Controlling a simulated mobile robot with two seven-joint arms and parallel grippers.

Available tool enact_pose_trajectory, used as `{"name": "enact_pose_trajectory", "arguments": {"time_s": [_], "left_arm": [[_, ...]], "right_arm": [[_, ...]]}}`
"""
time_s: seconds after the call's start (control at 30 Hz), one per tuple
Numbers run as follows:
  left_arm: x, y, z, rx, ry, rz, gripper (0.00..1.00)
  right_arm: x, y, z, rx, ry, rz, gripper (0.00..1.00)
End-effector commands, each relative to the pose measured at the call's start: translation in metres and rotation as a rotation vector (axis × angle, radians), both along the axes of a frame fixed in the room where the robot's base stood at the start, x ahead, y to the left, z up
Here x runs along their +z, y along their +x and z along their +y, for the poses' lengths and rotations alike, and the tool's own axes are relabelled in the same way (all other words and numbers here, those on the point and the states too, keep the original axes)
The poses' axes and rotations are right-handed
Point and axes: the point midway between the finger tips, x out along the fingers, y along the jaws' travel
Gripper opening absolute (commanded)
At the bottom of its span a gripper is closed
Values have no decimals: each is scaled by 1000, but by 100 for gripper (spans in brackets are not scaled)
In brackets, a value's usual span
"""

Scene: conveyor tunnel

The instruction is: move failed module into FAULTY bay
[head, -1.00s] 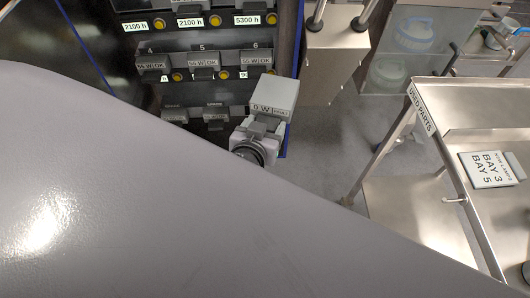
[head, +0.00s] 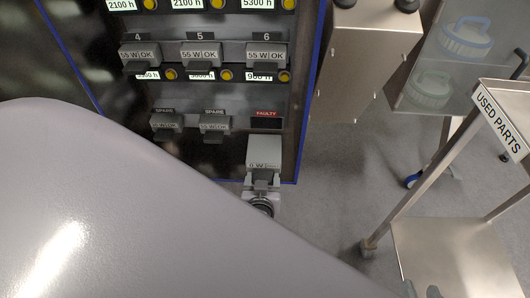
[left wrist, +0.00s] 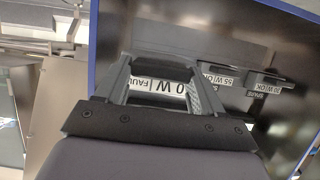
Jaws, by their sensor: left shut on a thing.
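The failed module (head: 264,149), a light grey box labelled 0 W, is held in my left gripper (head: 262,180), which is shut on it. The module is in front of and just below the FAULTY bay (head: 266,123), a dark slot with a red label at the lower right of the rack. In the left wrist view the module's upside-down label (left wrist: 165,87) shows between the two fingers (left wrist: 163,85). I cannot tell whether the module touches the rack.
The rack (head: 225,95) holds several 55 W OK modules, with two spare modules (head: 190,123) left of the FAULTY bay. A metal cabinet (head: 365,60) and a USED PARTS cart (head: 500,125) stand to the right. My own grey arm covers the lower left.

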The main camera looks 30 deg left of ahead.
Motion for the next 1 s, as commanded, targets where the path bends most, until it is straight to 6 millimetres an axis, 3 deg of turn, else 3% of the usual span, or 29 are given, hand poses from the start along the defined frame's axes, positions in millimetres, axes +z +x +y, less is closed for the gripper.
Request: {"name": "enact_pose_trajectory", "arguments": {"time_s": [0.5, 1.0], "left_arm": [[1, 42, 25, -1, 2, -4, 13], [1, 50, 30, -1, 1, -3, 13]], "right_arm": [[1, 1, 3, 7, 2, -11, 39], [2, 1, 4, 10, 3, -14, 39]]}}
